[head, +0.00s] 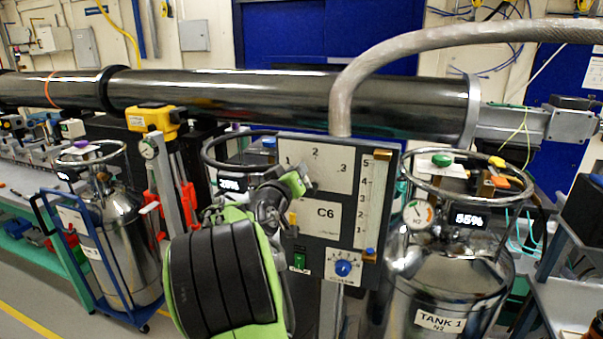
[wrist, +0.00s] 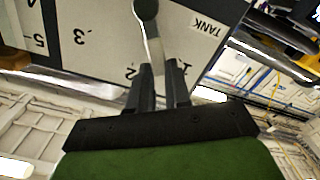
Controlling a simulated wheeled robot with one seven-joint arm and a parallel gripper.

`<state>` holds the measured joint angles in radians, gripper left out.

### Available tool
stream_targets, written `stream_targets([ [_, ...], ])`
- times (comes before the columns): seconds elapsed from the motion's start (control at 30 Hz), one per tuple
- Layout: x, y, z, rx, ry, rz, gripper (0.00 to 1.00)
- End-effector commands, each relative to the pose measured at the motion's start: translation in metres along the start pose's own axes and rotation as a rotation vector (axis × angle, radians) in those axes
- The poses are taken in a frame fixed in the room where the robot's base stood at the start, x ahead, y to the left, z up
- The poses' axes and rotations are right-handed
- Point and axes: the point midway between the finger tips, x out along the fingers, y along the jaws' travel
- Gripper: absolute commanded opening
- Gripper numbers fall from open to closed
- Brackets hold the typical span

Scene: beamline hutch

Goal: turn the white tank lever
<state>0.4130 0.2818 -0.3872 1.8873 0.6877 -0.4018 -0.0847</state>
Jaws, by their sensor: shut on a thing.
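The white tank lever (wrist: 154,45) is a pale arm on a round dark hub, on the white selector plate (wrist: 100,30) marked 1, 2, 3 and TANK. My gripper (wrist: 158,82) is shut on the lever's outer end. In the wrist view the lever points between the 1 and the 2. In the head view my gripper (head: 300,183) reaches the upper left of the grey panel (head: 265,150). There it covers the TANK label and part of the lever.
A steel tank (head: 440,285) with a ring handle stands close on the right. A thick grey hose (head: 345,100) rises above the panel.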

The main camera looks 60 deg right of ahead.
Motion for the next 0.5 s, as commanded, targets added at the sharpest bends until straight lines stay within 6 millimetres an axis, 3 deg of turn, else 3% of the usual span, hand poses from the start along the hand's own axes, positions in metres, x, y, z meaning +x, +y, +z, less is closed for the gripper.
stream_targets([
  [0.5,0.0,-0.021,0.003,-0.315,-0.001,-0.001,0.0],
])
